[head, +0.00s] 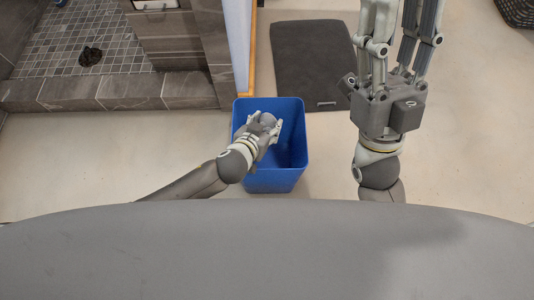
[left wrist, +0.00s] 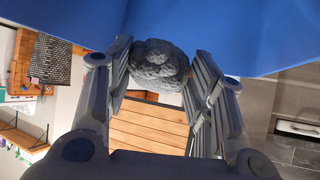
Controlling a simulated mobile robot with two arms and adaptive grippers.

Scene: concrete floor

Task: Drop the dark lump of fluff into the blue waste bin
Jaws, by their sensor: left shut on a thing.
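The dark lump of fluff, a rough grey clump, sits between the two fingers of my left gripper (left wrist: 158,75) in the left wrist view (left wrist: 158,62). In the head view my left gripper (head: 268,124) is shut on it over the mouth of the blue waste bin (head: 278,180). The bin's blue wall also fills the top of the left wrist view (left wrist: 250,35). My right gripper (head: 402,38) is raised at the upper right of the head view, its fingers spread apart with nothing seen between them; the fingertips are near or past the top edge.
A dark clump (head: 90,56) lies on the tiled shower floor (head: 55,38), behind a tiled curb (head: 125,92). A dark grey mat (head: 310,62) lies behind the bin. A grey rounded surface (head: 260,250) fills the bottom. Pale floor is clear left of the bin.

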